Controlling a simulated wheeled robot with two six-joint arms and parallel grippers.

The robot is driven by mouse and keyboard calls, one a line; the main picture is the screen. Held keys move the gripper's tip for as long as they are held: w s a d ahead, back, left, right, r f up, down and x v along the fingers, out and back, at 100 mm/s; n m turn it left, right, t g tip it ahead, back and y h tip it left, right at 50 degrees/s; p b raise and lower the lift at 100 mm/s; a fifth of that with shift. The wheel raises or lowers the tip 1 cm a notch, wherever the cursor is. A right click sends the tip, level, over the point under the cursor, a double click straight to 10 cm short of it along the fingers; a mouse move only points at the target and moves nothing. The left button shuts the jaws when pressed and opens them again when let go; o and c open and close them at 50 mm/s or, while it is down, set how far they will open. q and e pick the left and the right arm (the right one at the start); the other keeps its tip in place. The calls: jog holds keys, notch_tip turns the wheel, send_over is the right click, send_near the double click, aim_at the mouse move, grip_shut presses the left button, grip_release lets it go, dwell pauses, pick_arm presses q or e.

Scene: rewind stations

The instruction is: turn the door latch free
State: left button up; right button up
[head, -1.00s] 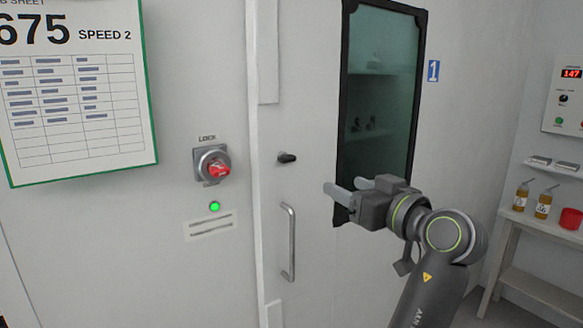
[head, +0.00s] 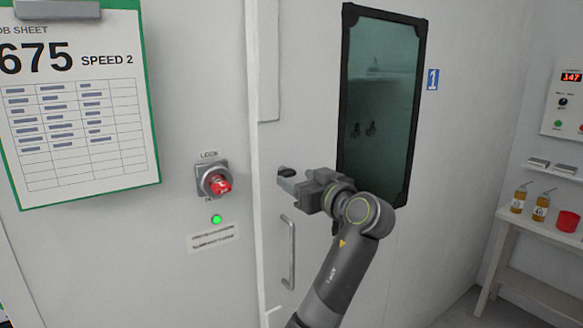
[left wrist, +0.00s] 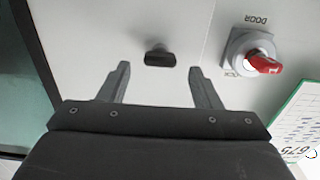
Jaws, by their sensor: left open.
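The door latch (head: 286,171) is a small black turn knob on the white door (head: 290,110), above the bar handle. It lies about level. My left gripper (head: 287,181) is open in front of it. In the left wrist view the latch (left wrist: 160,56) shows between the two fingertips of the left gripper (left wrist: 160,68), near their ends, with clear gaps on both sides. I cannot tell whether the fingertips reach past its front. My right gripper is not in view.
A silver bar handle (head: 290,252) is below the latch. A red rotary lock switch (head: 218,184) with a green lamp (head: 216,219) below it is on the panel to the left. A dark window (head: 385,100) is at right. A shelf (head: 545,226) with bottles stands far right.

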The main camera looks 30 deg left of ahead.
aim_at(290, 175)
pick_arm(q)
jog(key=shift+p+x, duration=0.45)
jog(key=shift+x, duration=1.35)
jog(key=c, duration=1)
